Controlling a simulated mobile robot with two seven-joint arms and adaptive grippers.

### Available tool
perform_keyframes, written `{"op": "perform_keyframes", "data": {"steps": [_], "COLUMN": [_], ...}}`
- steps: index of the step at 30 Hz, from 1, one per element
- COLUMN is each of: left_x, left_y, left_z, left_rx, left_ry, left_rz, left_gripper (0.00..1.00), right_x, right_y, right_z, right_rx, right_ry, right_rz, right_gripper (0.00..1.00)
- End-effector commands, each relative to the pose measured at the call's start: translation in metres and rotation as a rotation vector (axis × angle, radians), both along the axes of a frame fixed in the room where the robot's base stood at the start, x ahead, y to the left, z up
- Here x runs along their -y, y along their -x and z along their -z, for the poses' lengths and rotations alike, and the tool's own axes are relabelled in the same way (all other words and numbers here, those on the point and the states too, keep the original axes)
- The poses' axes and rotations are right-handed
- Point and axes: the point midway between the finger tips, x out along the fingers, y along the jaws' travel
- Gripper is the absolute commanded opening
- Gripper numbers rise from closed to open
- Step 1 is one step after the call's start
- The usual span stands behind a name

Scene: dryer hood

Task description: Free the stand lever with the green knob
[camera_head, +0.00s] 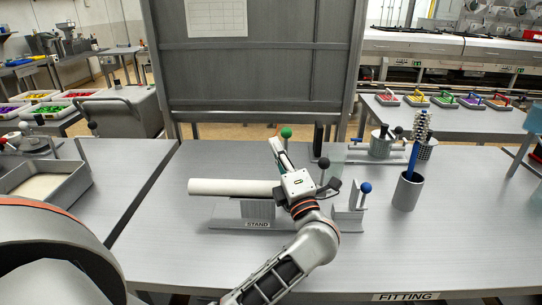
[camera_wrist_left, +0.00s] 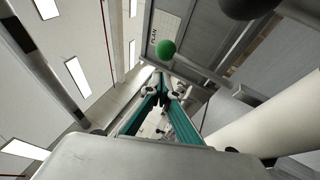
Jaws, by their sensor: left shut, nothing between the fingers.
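The green knob (camera_head: 286,132) shows just above and beside the tips of my left gripper (camera_head: 277,147). In the left wrist view the green knob (camera_wrist_left: 166,50) stands past the teal fingers (camera_wrist_left: 160,88), apart from them in the picture. My left gripper is shut and empty. The stand (camera_head: 245,212), labelled STAND, carries a white cylinder (camera_head: 225,187) lying across it. The green knob's lever is mostly hidden behind my gripper. My right gripper is not in view.
A blue-knobbed lever (camera_head: 365,187) and black knobs (camera_head: 323,163) stand to the right of my gripper. A grey cup (camera_head: 408,192) holds a blue brush. A grey panel (camera_head: 255,60) rises behind the bench. The bench front right is clear.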

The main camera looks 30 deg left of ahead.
Motion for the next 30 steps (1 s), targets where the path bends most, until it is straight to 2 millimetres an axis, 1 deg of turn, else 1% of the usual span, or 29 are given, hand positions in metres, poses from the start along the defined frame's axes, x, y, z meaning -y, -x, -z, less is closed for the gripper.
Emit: {"op": "perform_keyframes", "data": {"steps": [1,4,16,23,30], "left_x": [0.002,0.005,0.006,0.006,0.006], "left_y": [-0.005,-0.010,-0.012,-0.026,-0.027], "left_z": [-0.002,-0.002,-0.003,-0.008,-0.009], "left_rx": [0.000,0.000,0.000,-0.001,0.004], "left_ry": [0.000,0.000,0.000,-0.001,-0.005], "left_rz": [0.000,0.000,-0.001,0.000,0.003], "left_gripper": [0.00,0.00,0.00,0.00,0.00], "right_x": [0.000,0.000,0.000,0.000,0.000], "right_y": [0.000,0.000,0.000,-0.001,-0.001], "right_z": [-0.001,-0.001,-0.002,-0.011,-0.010], "right_rx": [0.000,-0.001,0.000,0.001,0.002], "right_ry": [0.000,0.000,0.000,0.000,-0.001], "right_rz": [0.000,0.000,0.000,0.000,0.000], "right_gripper": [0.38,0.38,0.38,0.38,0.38]}}
